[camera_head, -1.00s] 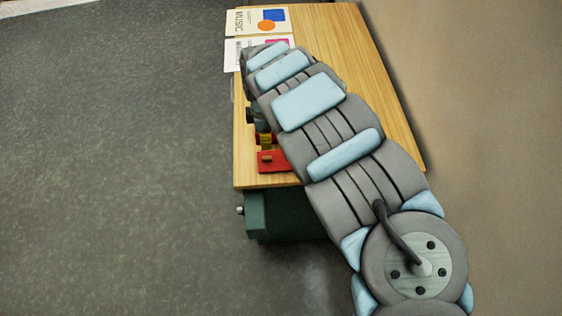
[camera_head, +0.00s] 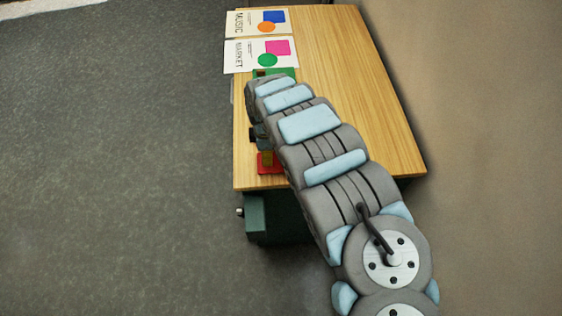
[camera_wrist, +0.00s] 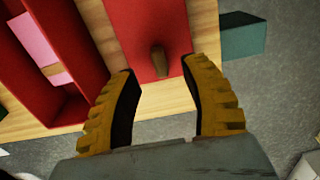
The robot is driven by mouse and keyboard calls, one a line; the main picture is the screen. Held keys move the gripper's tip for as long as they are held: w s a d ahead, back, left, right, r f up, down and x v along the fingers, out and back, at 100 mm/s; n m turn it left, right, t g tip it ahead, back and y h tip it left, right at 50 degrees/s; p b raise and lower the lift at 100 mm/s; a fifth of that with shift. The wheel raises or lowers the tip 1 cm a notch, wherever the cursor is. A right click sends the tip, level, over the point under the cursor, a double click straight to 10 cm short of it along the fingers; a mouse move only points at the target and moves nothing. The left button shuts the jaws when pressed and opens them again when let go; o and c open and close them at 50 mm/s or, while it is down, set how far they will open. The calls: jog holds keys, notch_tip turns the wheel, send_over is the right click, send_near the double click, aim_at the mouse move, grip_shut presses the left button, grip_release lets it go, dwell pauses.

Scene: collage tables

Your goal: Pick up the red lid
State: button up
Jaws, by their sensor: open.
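The red lid (camera_wrist: 133,22) lies flat on the wooden table near its edge, with a brown wooden knob (camera_wrist: 159,62) on top. In the head view the lid (camera_head: 264,170) is at the table's front left corner, partly covered by my arm. My gripper (camera_wrist: 158,70) is open and empty, with its two yellow fingers on either side of the knob in the wrist view. I cannot tell whether they touch it.
A green piece (camera_head: 288,73) lies beyond my arm, near two printed sheets (camera_head: 240,58). A dark green unit (camera_head: 256,218) sits below the table edge. The table's right side is clear.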

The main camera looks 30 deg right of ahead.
jog(key=shift+f, duration=1.9)
grip_shut()
